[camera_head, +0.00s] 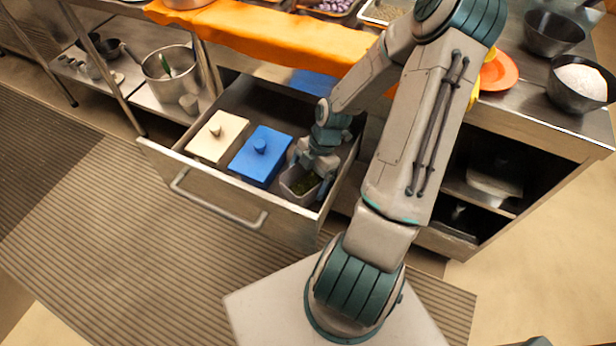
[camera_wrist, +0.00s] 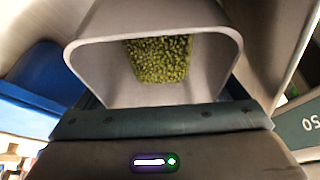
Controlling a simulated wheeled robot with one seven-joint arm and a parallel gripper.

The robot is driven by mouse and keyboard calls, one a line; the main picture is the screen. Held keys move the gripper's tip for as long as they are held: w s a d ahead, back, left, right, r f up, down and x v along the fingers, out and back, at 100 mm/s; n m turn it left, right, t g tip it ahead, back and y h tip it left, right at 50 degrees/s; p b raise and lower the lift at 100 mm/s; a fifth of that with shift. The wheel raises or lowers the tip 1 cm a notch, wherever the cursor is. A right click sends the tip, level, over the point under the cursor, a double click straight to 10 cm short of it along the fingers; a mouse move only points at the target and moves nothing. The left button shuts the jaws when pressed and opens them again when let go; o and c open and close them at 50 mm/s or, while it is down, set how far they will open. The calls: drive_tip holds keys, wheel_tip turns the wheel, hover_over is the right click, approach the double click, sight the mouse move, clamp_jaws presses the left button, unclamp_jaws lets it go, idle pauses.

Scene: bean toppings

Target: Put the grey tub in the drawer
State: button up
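The grey tub (camera_head: 296,190), with green bits inside, is at the right end of the pulled-out drawer (camera_head: 163,160). It looks upright in the head view, but I cannot tell whether it rests on the drawer floor. My gripper (camera_head: 315,172) points down over the tub, inside the drawer, with its fingers close to the tub's sides. In the wrist view the tub (camera_wrist: 90,75) fills the middle, right against my gripper. Its lower part is hidden by my gripper body. I cannot tell whether the fingers press on it.
A blue lidded container (camera_head: 259,162) stands just left of the tub, and a cream lidded container (camera_head: 214,140) is left of that. The drawer's front handle (camera_head: 217,204) faces the floor mat. The counter (camera_head: 520,95) above holds dark bowls and an orange plate (camera_head: 499,72).

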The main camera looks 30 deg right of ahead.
drive_tip(key=s+p+v, duration=0.1)
drive_tip(key=p+v, duration=0.2)
drive_tip(key=v, duration=0.4)
drive_tip(key=s+a+r+m+t+h, duration=0.1)
drive_tip(key=s+a+r+m, duration=0.2)
drive_tip(key=r+m, duration=0.4)
drive_tip(key=s+a+r+m+t+h, duration=0.1)
drive_tip(key=s+a+r+m+h, duration=0.1)
drive_tip(key=a+r+m, duration=0.2)
drive_tip(key=s+a+r+m+t+h, duration=0.1)
drive_tip(key=s+a+r+m, duration=0.2)
drive_tip(key=r+m, duration=0.7)
drive_tip(key=shift+s+a+r, duration=0.15)
drive_tip(key=shift+s+r, duration=0.2)
drive_tip(key=shift+r, duration=0.15)
